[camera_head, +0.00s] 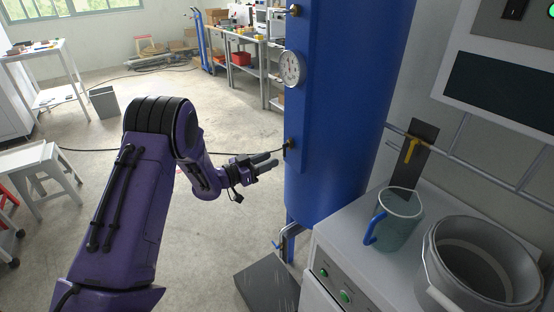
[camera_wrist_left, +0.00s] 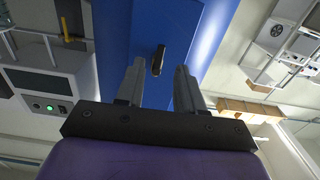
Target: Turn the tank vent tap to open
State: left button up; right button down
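The tall blue tank (camera_head: 340,110) stands right of centre in the head view. A small dark tap (camera_head: 289,144) sits on its flat front panel, below the round gauge. In the left wrist view this tap (camera_wrist_left: 158,60) shows as a dark, elongated handle with a brass-coloured part. My left gripper (camera_head: 270,162) is just left of the tap and slightly lower, its fingers pointing toward the tank. In the left wrist view the gripper (camera_wrist_left: 160,72) has its fingers apart and empty, with the handle seen between the tips. I cannot tell whether they touch. My right gripper is not in view.
A white-faced gauge (camera_head: 292,69) is above the tap. A counter right of the tank holds a blue-handled jug (camera_head: 398,222) and a large grey pot (camera_head: 478,265). The floor left of the tank is mostly open.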

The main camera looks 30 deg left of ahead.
pick_arm(q)
jog(key=v, duration=0.6)
jog(key=shift+b, duration=0.4)
